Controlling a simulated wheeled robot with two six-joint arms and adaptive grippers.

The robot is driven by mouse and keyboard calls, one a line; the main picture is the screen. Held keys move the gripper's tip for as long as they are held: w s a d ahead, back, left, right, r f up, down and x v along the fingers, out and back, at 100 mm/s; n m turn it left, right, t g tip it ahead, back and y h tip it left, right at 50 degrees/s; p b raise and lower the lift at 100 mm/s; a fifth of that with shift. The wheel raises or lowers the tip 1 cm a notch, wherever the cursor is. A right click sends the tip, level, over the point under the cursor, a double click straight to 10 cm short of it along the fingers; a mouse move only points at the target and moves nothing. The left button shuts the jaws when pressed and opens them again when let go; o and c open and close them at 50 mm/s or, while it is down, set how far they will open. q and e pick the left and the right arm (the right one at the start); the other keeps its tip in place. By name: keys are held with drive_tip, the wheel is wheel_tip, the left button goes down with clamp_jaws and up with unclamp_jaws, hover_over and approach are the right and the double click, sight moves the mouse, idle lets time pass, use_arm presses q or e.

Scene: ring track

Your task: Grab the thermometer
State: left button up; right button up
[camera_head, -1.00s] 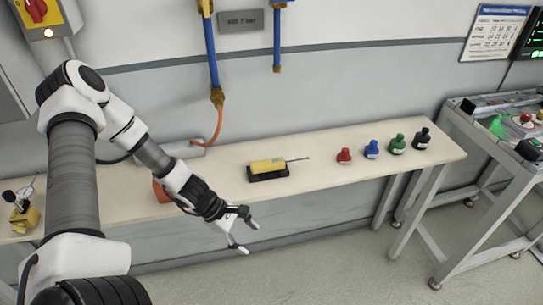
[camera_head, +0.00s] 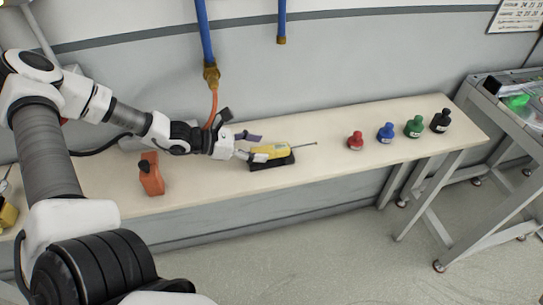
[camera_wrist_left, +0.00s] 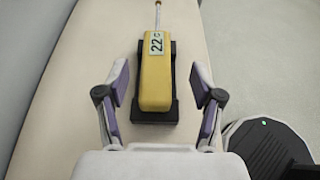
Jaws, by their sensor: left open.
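The thermometer (camera_head: 272,149) is a yellow body with a thin metal probe pointing right. It rests in a black holder (camera_head: 284,161) on the bench. In the left wrist view the thermometer (camera_wrist_left: 155,75) shows a small display reading 22, and its probe points away from me. My left gripper (camera_head: 258,146) is open at the thermometer's left end. In the left wrist view its two fingers (camera_wrist_left: 161,90) stand on either side of the yellow body and the black holder (camera_wrist_left: 170,113), with gaps on both sides. My right gripper is not in view.
The cream bench (camera_head: 330,155) runs along the wall. An orange container (camera_head: 151,174) stands to the left. A hose (camera_head: 213,105) hangs behind my gripper. Bench space right of the probe is clear.

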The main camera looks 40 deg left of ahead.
sight(268, 149)
use_arm(q)
drive_tip(key=w+f+b, duration=0.1)
drive_tip(key=w+d+f+b, duration=0.1)
drive_tip(key=w, duration=0.1)
drive_tip(key=shift+d+f, duration=0.25)
drive_tip(key=shift+d, duration=0.05)
drive_tip(key=shift+w+d+r, duration=0.1)
drive_tip(key=shift+w+d, duration=0.15)
drive_tip(key=shift+d, duration=0.2)
clamp_jaws()
